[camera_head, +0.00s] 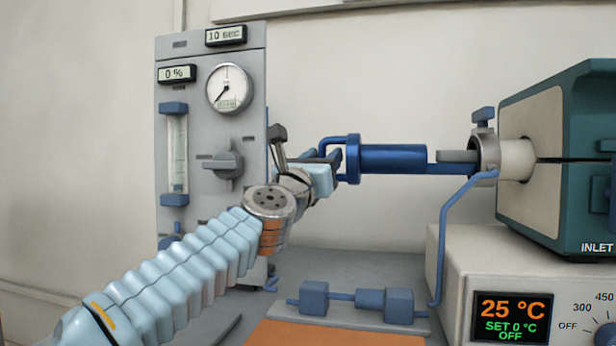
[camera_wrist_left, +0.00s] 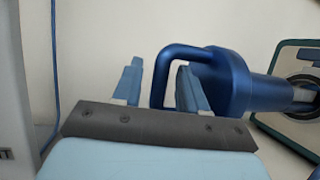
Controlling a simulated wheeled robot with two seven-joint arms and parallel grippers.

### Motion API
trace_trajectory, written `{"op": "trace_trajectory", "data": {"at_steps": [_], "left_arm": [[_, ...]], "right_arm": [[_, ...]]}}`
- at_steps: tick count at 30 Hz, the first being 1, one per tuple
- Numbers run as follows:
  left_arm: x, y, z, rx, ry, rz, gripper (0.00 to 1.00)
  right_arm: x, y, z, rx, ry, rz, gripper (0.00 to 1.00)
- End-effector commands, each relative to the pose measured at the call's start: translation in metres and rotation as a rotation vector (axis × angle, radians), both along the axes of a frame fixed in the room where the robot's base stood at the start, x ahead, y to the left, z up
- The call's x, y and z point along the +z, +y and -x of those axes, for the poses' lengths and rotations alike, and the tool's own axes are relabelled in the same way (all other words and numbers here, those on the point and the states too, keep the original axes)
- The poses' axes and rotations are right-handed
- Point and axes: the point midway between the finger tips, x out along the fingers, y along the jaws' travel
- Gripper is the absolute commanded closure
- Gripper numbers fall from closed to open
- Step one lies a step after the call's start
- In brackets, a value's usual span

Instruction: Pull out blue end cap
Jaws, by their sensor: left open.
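The blue end cap (camera_head: 395,160) is a horizontal cylinder with a flange and a loop handle (camera_head: 350,158) on its left end. A narrow blue arm on its right runs to the ring clamp (camera_head: 486,158) at the pale furnace tube (camera_head: 516,160), with a grey piece (camera_head: 456,156) on top. My left gripper (camera_head: 335,160) is open at the handle. In the left wrist view, the handle (camera_wrist_left: 158,82) shows between the spread fingers (camera_wrist_left: 157,84), and the cap (camera_wrist_left: 228,80) lies to their right. Contact cannot be told. My right gripper is out of view.
A grey gas panel (camera_head: 210,130) with gauge and knob stands behind my left arm. The green furnace (camera_head: 560,150) sits on a white controller (camera_head: 530,290) at the right. A blue pipe (camera_head: 442,240) runs below the clamp to blue fittings (camera_head: 355,302) on the bench.

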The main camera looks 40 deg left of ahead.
Motion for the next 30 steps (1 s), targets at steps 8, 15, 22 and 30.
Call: {"op": "trace_trajectory", "data": {"at_steps": [8,15,22,30], "left_arm": [[-0.027,-0.022,0.061,0.001,-0.003,-0.001,0.58],[-0.042,-0.034,0.096,0.001,-0.001,-0.001,0.58],[-0.046,-0.037,0.103,0.0,0.0,0.0,0.58],[-0.044,-0.037,0.101,-0.003,0.003,0.0,0.62]], "right_arm": [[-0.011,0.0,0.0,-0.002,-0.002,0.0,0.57],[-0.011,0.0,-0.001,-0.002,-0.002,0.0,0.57],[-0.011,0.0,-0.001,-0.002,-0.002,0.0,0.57],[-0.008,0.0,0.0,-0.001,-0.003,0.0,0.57]]}}
